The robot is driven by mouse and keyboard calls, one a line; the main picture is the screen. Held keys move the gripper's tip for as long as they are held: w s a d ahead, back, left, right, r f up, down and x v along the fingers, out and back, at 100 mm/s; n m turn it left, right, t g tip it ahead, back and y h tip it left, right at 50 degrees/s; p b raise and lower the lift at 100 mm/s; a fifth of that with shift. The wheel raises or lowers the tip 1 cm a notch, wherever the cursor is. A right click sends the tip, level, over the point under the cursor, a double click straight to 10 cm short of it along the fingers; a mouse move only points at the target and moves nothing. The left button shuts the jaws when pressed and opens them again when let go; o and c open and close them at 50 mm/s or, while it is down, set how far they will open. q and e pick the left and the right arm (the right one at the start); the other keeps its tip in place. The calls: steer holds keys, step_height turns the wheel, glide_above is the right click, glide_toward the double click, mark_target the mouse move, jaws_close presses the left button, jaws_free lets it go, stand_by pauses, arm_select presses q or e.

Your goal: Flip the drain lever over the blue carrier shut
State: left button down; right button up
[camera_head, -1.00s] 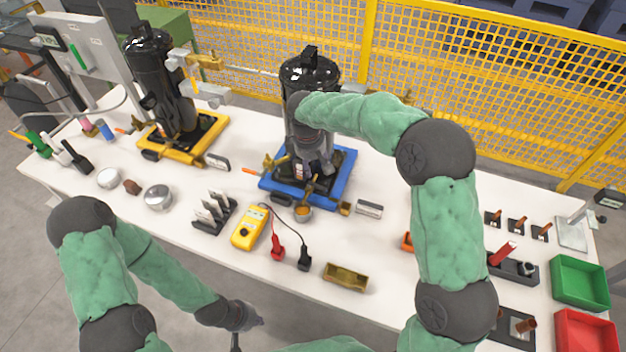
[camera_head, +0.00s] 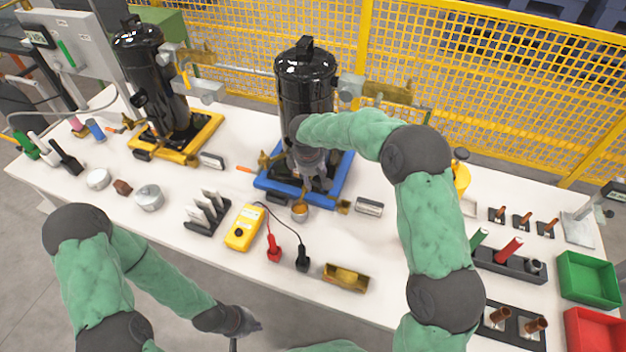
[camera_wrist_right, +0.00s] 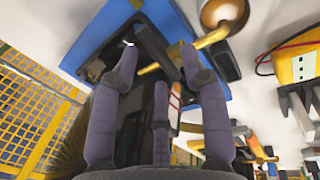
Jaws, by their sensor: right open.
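The blue carrier (camera_head: 268,185) stands mid-table under a tall black compressor (camera_head: 305,75). My right gripper (camera_head: 314,178) is low at the compressor's front, over the carrier, and hides part of it. The drain lever, a brass-orange bar (camera_wrist_right: 213,39), shows in the right wrist view beside the right-hand fingertip; I cannot tell if they touch. A small brass cup (camera_head: 300,213) sits at the carrier's front edge. My left gripper (camera_head: 243,322) is low at the table's front; its finger state is unclear.
A yellow carrier (camera_head: 205,135) with a second compressor stands left. A yellow meter (camera_head: 243,228) with red and black probes, a brass tray (camera_head: 346,277) and a grey block (camera_head: 369,207) lie near the blue carrier. Green (camera_head: 588,280) and red bins are at right.

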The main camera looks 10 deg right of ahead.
steer(key=shift+f, duration=0.15)
jaws_close()
steer(key=shift+d+n+p, duration=0.1)
steer(key=shift+n+p, duration=0.3)
steer(key=shift+p, duration=0.2)
steer(key=shift+w+n+p, duration=0.15)
steer(key=shift+n+p, duration=0.15)
steer(key=shift+n, duration=0.1)
jaws_free()
